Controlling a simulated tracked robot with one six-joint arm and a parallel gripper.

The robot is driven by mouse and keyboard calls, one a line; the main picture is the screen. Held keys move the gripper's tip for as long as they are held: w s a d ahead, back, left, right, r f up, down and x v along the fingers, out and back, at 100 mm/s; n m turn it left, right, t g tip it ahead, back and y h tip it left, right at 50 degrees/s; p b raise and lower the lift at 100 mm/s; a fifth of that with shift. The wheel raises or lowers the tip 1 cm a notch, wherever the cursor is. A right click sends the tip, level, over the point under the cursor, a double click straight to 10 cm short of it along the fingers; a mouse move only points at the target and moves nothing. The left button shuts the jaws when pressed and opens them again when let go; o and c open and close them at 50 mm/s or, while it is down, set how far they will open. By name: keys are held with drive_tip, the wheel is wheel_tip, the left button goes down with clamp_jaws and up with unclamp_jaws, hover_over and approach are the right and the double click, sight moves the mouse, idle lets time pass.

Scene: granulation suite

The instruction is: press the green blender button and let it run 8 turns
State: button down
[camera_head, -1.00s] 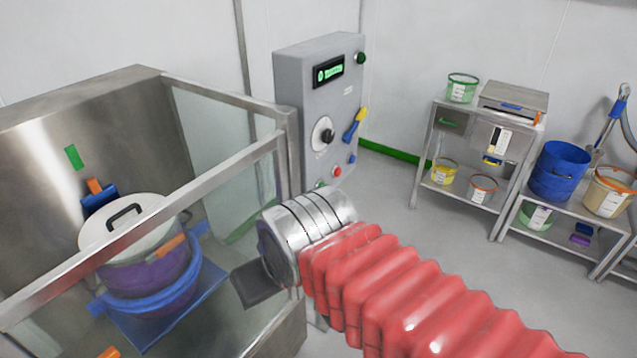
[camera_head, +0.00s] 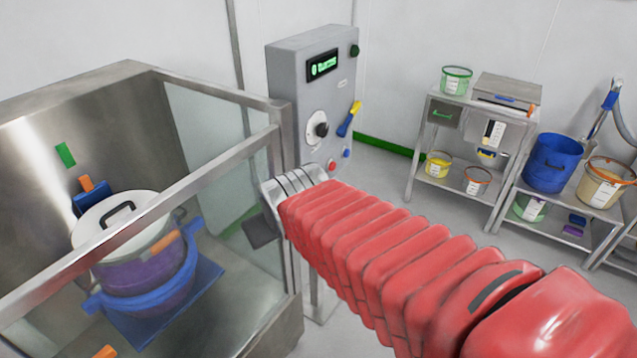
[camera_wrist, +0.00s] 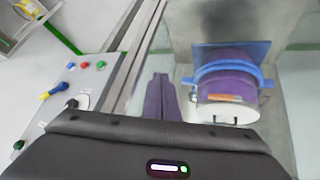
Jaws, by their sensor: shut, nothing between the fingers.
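The grey control panel (camera_head: 292,100) stands behind the glass guard, with a lit green display (camera_head: 323,66), a black knob (camera_head: 321,129), a red button (camera_head: 332,166) and a blue button (camera_head: 346,153). In the wrist view the panel is upside down at left, and the green button (camera_wrist: 101,64) shows beside the red one. The arm hides that green button in the head view. Another green knob (camera_head: 354,50) is at the panel's upper right. My gripper (camera_wrist: 160,77) is shut and empty, apart from the green button and to its right in the wrist view. The display text is too small to read.
A metal-framed glass guard (camera_head: 235,160) runs between the panel and a lidded purple tub (camera_head: 133,250) in a blue holder. A yellow-blue handle (camera_head: 349,118) sticks out from the panel. Metal shelves with buckets (camera_head: 552,162) stand at right. Grey floor lies clear between.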

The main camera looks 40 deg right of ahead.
drive_tip(key=w+d+f+t+h, duration=0.1)
drive_tip(key=w+d+f, duration=0.25)
drive_tip(key=d, duration=0.45)
drive_tip(key=w+d+f+t+h, duration=0.1)
drive_tip(key=w+d+f+t, duration=0.2)
drive_tip(key=d, duration=0.5)
drive_tip(key=w+d+f+h, duration=0.1)
drive_tip(key=w+d+f, duration=0.3)
drive_tip(key=d, duration=0.3)
drive_tip(key=s+d+f+n+t, duration=0.1)
drive_tip(key=d+f+t, duration=0.1)
drive_tip(key=d+f, duration=0.2)
drive_tip(key=d, duration=0.3)
drive_tip(key=shift+s+f+h, duration=0.25)
drive_tip(key=shift+s+h, duration=0.05)
drive_tip(key=shift+h, duration=0.1)
drive_tip(key=shift+w+a, duration=0.15)
drive_tip(key=w+a, duration=0.2)
drive_tip(key=w, duration=0.6)
drive_tip(key=shift+a, duration=0.4)
drive_tip(key=shift+w+a, duration=0.1)
drive_tip(key=shift+w+a, duration=0.1)
drive_tip(key=shift+w, duration=0.2)
